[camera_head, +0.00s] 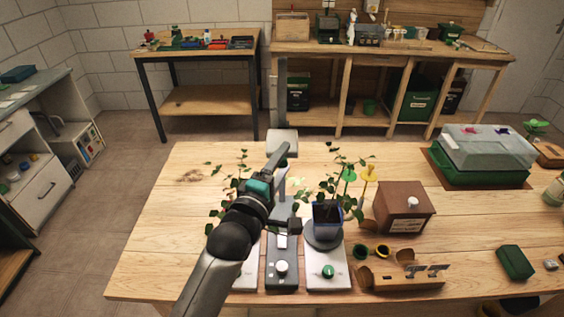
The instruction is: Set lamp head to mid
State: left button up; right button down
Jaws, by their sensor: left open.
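A pale, box-like head (283,137), which looks like the lamp head, stands above the table's middle, partly hidden by my left gripper. A pale post (283,178) shows below it. A grey base with a white knob (281,268) sits in front, in line with the post. My left gripper (287,188) is open; one finger reaches up towards the underside of the head and the other is lower, near the post. I cannot tell whether it touches either. My right gripper is not in view.
Leafy seedlings (347,172) stand on both sides of the post. A brown box (404,207), a wooden block holder (400,278) and a green propagator (480,176) lie to the right. The table's left side is clear.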

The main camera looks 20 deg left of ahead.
pick_arm(q)
jog(key=shift+c, duration=0.3)
grip_shut()
dwell(1.1)
